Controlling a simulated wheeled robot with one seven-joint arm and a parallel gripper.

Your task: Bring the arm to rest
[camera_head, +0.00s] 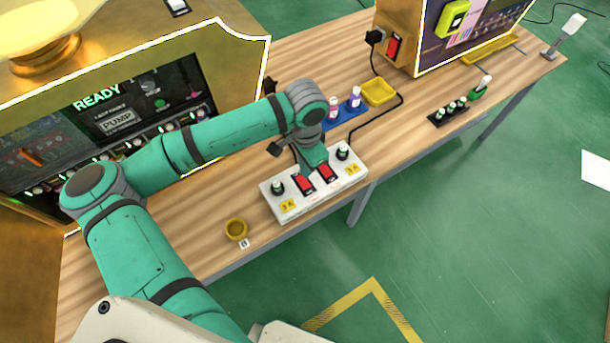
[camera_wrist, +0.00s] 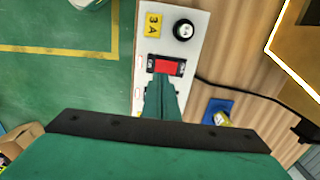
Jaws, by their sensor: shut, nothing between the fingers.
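My arm reaches over the wooden table in the head view, with my gripper (camera_head: 316,160) pointing down above a white switch box. In the wrist view my gripper (camera_wrist: 161,84) is shut and empty, its tips over or at the edge of a red rocker switch (camera_wrist: 166,67). The white box (camera_head: 290,207) carries two red switches, two black knobs and yellow "3A" labels. I cannot tell whether the fingertips touch the box.
A gold machine (camera_head: 235,75) with a screen reading "READY" stands left behind my arm. A blue tray (camera_head: 343,118) with small bottles, a yellow tray (camera_head: 379,92) and a black cable lie beyond the box. A gold ring-shaped dish (camera_head: 236,228) sits near the front edge.

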